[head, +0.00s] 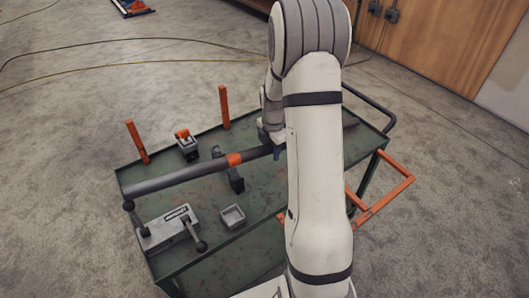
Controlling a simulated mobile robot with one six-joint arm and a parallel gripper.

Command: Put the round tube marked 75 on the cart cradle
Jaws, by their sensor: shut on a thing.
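A long dark grey round tube (180,178) with an orange band runs across the green cart (205,263), from its left edge toward my arm. No number 75 is readable on it. My gripper (276,148) is shut on the tube to the right of the orange band; my arm partly hides the fingers. A dark upright support (236,182), perhaps part of the cradle, stands under the tube near the band. I cannot tell whether the tube touches it. My arm covers the middle of the tube's right-hand stretch.
Two orange posts (137,141) (224,107) rise along the cart's far side. A small grey block with an orange top (187,147), a grey clamp-like box (169,229) and a small square tray (232,216) are on the cart. An orange frame (396,196) juts out right.

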